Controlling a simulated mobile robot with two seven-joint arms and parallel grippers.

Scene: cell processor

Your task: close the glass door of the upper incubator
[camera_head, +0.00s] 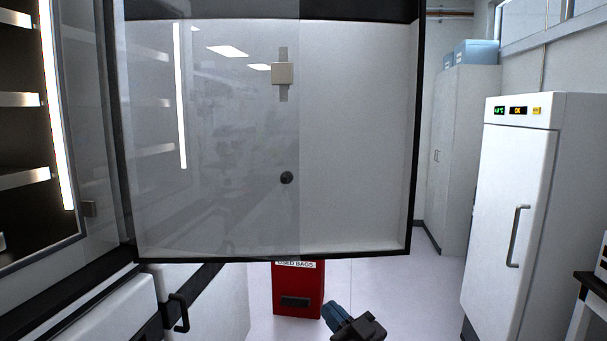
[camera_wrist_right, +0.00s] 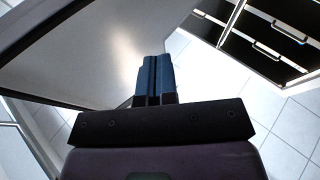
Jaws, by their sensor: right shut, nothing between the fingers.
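The upper incubator's lit shelves (camera_head: 22,100) stand open at the left of the head view. Its glass door (camera_head: 220,130) is swung open, a greyish see-through pane with a dark round knob (camera_head: 286,177) near its free edge. Behind it is the white, dark-edged outer door (camera_head: 355,140), also open. My right gripper (camera_head: 328,308) is at the bottom of the head view, below the doors' lower edge and right of the knob, apart from the glass. Its blue fingers (camera_wrist_right: 154,75) are together and empty in the right wrist view. My left gripper is not in view.
A red used-bags bin (camera_head: 298,285) stands on the floor beyond the doors. A lower white unit with a dark handle (camera_head: 181,312) is at bottom left. A white fridge (camera_head: 515,200) stands at right. Floor between is clear. The wrist view shows dark drawers (camera_wrist_right: 265,40).

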